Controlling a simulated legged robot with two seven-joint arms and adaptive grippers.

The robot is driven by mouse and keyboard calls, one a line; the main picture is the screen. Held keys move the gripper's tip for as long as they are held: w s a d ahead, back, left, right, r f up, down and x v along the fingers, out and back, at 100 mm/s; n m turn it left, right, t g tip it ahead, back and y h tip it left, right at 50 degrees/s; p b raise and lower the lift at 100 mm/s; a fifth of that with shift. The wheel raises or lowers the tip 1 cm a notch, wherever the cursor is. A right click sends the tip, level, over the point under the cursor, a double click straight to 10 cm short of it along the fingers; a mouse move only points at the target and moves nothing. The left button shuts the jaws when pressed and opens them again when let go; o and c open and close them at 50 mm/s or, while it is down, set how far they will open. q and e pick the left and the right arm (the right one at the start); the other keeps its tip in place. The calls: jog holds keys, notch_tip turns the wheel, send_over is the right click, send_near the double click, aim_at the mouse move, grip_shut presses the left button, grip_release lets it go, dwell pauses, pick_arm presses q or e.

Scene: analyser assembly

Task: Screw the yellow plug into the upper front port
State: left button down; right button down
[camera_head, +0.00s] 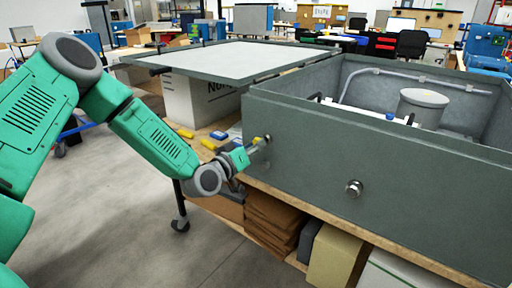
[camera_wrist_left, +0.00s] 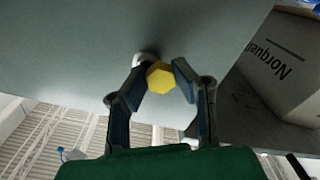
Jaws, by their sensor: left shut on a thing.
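The yellow plug (camera_wrist_left: 160,77) shows as a faceted yellow head between the fingertips of my left gripper (camera_wrist_left: 158,80) in the left wrist view. The gripper is shut on it. Behind the plug, a pale round port (camera_wrist_left: 145,58) shows partly on the grey front wall; I cannot tell whether the plug is in it. In the head view my left gripper (camera_head: 257,143) is close to the left part of the front wall of the grey analyser box (camera_head: 310,145). A lower metal port (camera_head: 354,188) sits further right on that wall. My right gripper is not in view.
The open grey lid (camera_head: 235,58) extends left of the box, above a white carton (camera_head: 195,98). Yellow and blue items (camera_head: 218,135) lie on the wooden bench behind my gripper. Brown boxes (camera_head: 268,222) stand below.

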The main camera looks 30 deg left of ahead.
pick_arm(q)
jog(key=shift+w+d+r, duration=0.2)
jog(key=shift+d, duration=0.1)
jog(key=shift+w+r, duration=0.25)
dwell(0.5)
jog(key=shift+s+f, duration=0.1)
jog(key=shift+s, duration=0.1)
jog(key=s, duration=0.1)
jog(key=s+p, duration=0.1)
jog(key=s, duration=0.2)
jog(key=shift+s+a+f, duration=0.25)
jog(key=shift+s, duration=0.05)
dwell(0.4)
